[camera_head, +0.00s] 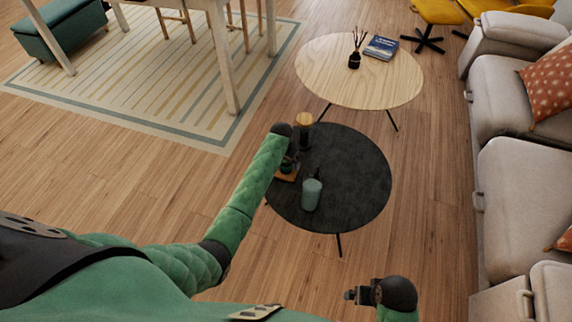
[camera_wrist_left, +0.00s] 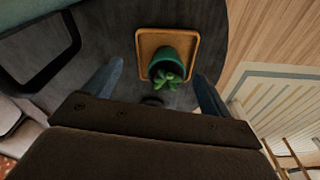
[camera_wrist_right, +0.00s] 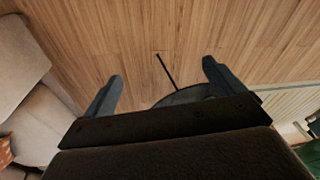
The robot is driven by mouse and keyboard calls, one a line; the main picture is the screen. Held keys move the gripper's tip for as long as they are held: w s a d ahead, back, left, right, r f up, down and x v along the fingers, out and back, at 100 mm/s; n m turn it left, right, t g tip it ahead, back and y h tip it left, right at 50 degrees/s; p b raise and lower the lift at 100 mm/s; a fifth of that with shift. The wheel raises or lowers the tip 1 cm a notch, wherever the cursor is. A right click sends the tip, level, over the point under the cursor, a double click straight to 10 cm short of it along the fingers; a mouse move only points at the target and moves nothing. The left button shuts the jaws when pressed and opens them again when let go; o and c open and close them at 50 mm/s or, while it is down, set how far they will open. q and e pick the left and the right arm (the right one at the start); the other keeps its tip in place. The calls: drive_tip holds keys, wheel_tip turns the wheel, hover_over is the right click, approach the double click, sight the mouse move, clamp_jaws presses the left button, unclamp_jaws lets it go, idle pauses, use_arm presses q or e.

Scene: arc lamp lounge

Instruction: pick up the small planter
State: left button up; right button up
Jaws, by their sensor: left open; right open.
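The small planter, a dark green pot with a leafy green plant (camera_wrist_left: 168,74), stands on a square wooden tray (camera_wrist_left: 142,36) in the left wrist view. The tray is on the round black table (camera_head: 350,170); its orange edge (camera_head: 286,177) shows in the head view, where my left gripper (camera_head: 289,158) mostly covers the planter. My left gripper is open above the planter, which appears between its two fingers (camera_wrist_left: 160,70); contact cannot be told. My right gripper (camera_head: 352,295) is open and empty, away from the table, over the floor in its wrist view (camera_wrist_right: 163,70).
A teal cylinder (camera_head: 312,195) stands on the black table beside the tray, and a dark jar with a wooden lid (camera_head: 304,120) stands behind. A light wood table (camera_head: 385,80) holds a diffuser (camera_head: 354,60) and books (camera_head: 381,47). A sofa (camera_head: 515,190) is at right.

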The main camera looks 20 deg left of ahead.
sight(286, 163)
use_arm(q)
drive_tip(key=shift+w+a+r, duration=0.1)
drive_tip(key=shift+w+a, duration=0.05)
drive_tip(key=shift+w, duration=0.45)
drive_tip(key=shift+w+a+r, duration=0.1)
drive_tip(key=shift+w+a, duration=0.05)
drive_tip(key=shift+w, duration=0.4)
drive_tip(key=shift+w+f, duration=0.15)
wheel_tip(286, 163, down, 2)
drive_tip(key=shift+w+f, duration=0.1)
drive_tip(key=shift+w, duration=0.05)
drive_tip(key=f, duration=0.2)
drive_tip(key=w+f+p, duration=0.1)
drive_tip(key=f, duration=0.1)
drive_tip(key=shift+a+f, duration=0.15)
drive_tip(key=shift+f, duration=0.45)
drive_tip(key=c, duration=1.2)
use_arm(e)
drive_tip(key=f, duration=0.5)
drive_tip(key=shift+w+d, duration=0.1)
drive_tip(key=shift+w, duration=0.15)
